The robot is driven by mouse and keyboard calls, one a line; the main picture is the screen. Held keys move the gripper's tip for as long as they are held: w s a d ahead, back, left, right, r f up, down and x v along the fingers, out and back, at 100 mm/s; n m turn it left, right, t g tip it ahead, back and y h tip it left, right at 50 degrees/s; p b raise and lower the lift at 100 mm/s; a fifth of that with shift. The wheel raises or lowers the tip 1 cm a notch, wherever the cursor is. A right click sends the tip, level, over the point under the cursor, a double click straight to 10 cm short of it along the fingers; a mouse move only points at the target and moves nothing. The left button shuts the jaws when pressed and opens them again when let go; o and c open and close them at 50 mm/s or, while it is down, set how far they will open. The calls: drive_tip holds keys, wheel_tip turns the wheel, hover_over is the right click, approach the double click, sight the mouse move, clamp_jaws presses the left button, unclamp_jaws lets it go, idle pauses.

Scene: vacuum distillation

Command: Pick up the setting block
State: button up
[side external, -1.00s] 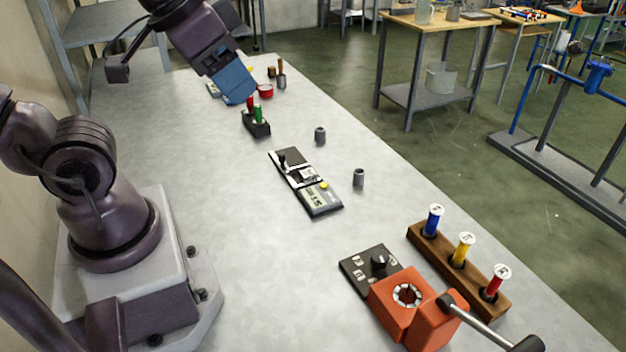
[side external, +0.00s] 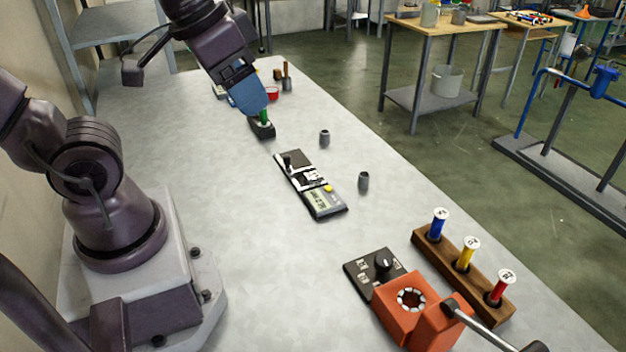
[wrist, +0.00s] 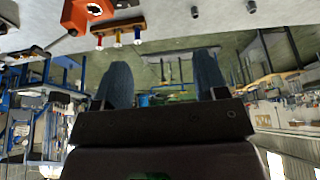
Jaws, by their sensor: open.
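No part is clearly marked as the setting block, and I cannot tell which object it is. A small black block (side external: 263,131) with a green peg (side external: 264,117) stands on the far part of the bench in the side view. My gripper (side external: 250,103) is in front of it in that view, its blue fingers overlapping the block's upper left; contact cannot be told. In the wrist view my gripper (wrist: 164,62) has two blue fingers spread apart with nothing between them. A black-and-white gauge-like device (side external: 311,184) lies mid-bench, with two grey cylinders (side external: 324,138) (side external: 363,181) beside it.
An orange clamp-like device (side external: 408,304) with a lever, a black knob panel (side external: 376,270) and a wooden rack (side external: 440,257) of coloured plugs stand at the near right. A red cup (side external: 272,94) is at the back. The bench's middle left is clear.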

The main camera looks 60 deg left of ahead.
drive_tip(key=w+a+f+n+g, duration=0.4)
drive_tip(key=w+a+f+n, duration=0.1)
drive_tip(key=w+a+f, duration=0.3)
drive_tip(key=n, duration=1.3)
hover_over(313, 172)
wheel_tip(313, 172, down, 11)
drive_tip(key=shift+g, duration=0.3)
wheel_tip(313, 172, down, 8)
drive_tip(key=shift+r, duration=0.25)
drive_tip(key=shift+s+a+f, duration=0.1)
drive_tip(key=shift+s+f, duration=0.05)
drive_tip(key=shift+f, duration=1.2)
drive_tip(key=shift+s+f, duration=0.1)
drive_tip(key=shift+f, duration=1.25)
drive_tip(key=c, duration=1.2)
drive_tip(key=shift+r, duration=0.1)
